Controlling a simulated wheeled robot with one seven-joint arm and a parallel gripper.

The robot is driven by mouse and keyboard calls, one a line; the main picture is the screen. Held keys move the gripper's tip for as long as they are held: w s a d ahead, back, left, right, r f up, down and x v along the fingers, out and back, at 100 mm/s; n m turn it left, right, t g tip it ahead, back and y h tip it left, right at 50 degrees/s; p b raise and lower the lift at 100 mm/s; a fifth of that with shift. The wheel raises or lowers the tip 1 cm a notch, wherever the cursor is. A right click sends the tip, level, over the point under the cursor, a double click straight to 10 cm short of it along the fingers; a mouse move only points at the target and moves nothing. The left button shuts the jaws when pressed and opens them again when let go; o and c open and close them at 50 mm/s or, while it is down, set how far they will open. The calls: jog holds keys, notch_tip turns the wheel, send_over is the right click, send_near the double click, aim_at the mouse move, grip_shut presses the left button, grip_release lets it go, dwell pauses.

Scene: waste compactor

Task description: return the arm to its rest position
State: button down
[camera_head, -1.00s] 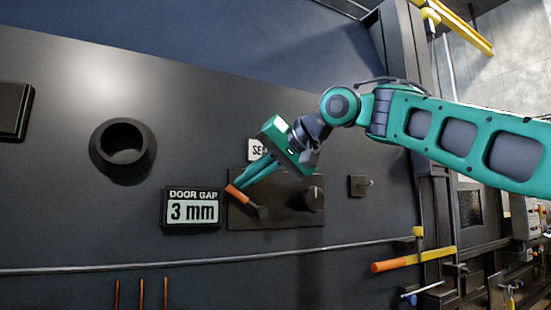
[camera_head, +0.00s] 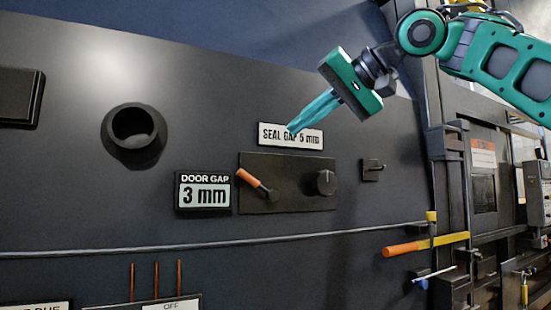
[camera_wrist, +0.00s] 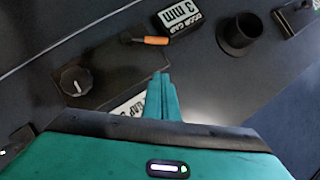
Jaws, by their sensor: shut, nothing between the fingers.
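My green gripper (camera_head: 293,133) is shut and empty at the upper right of the panel in the head view. Its fingertips show in front of the white "SEAL GAP 5 mm" label (camera_head: 308,138) and cover part of its text. In the wrist view the closed fingers (camera_wrist: 163,80) point toward the dark panel. The orange-handled lever (camera_head: 248,178) is on a black plate (camera_head: 290,203) below the fingers, apart from them. It also shows in the wrist view (camera_wrist: 155,40). A round knob (camera_head: 326,183) is on the same plate.
The "DOOR GAP 3 mm" display (camera_head: 204,190) is left of the plate. A round black socket (camera_head: 134,136) protrudes farther left. A thin rail (camera_head: 200,245) crosses below. An orange-and-yellow handle (camera_head: 425,244) sticks out at the lower right.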

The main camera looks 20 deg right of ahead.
jog(key=w+d+f+m+g+h, duration=0.1)
jog(key=d+f, duration=0.4)
jog(key=f, duration=0.4)
jog(key=d+f+m+g+h, duration=0.15)
jog(key=d+f, duration=0.25)
jog(key=f, duration=0.6)
jog(key=w+d+f+m+g+h, duration=0.1)
jog(key=d+f+h, duration=0.1)
jog(key=d+f, duration=0.5)
jog(key=s+d+f+g+h, duration=0.1)
jog(key=s+d+f+g, duration=0.1)
jog(key=s+f, duration=1.1)
jog(key=s+d+f+g+h, duration=0.1)
jog(key=s+f+g, duration=0.4)
jog(key=s+f, duration=0.7)
notch_tip(320, 180, down, 9)
jog(key=shift+s+d+r, duration=0.15)
jog(key=shift+s+d, duration=0.2)
jog(key=shift+m+g, duration=0.25)
